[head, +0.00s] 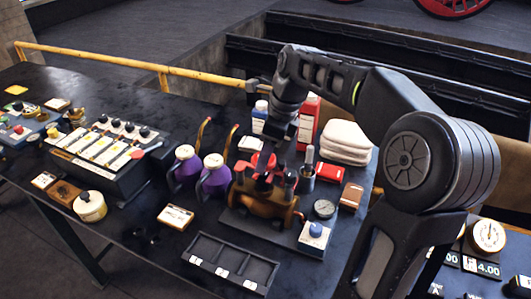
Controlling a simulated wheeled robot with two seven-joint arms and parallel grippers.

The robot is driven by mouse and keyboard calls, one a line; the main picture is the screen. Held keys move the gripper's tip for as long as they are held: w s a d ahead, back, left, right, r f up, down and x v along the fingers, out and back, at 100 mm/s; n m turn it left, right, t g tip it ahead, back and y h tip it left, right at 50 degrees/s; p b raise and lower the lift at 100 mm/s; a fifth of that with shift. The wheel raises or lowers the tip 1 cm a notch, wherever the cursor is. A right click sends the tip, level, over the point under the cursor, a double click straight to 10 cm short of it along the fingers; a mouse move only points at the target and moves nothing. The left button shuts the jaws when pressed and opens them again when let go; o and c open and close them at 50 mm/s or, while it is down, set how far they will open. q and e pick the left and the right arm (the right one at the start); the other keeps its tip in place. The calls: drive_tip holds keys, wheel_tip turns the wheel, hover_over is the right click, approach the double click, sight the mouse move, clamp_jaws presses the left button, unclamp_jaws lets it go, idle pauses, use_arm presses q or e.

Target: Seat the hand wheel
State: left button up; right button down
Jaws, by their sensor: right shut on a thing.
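The red hand wheel (261,179) shows in the head view just above the brown valve body (262,204). My right gripper (277,160) reaches down over the valve from behind and is shut on the hand wheel. The gripper and dark posts hide part of the wheel. I cannot tell whether the wheel touches the valve's stem. The valve body stands on a dark base plate with a small gauge (324,208) and a blue-topped knob (315,231) at its right. My left gripper is out of view.
Two purple jugs (213,172) stand close to the valve's left. A compartmented black tray (230,262) lies in front. Folded white cloths (346,141), a red container (308,118) and a white bottle (260,116) stand behind. A switch panel (105,152) is at left, beside a yellow rail (120,60).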

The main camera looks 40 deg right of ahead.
drive_tip(key=shift+f, duration=0.25)
drive_tip(key=shift+f, duration=0.35)
drive_tip(key=shift+f, duration=0.2)
idle(0.4)
drive_tip(key=shift+c, duration=2.3)
unclamp_jaws()
drive_tip(key=shift+o, duration=0.3)
drive_tip(key=shift+o, duration=1.2)
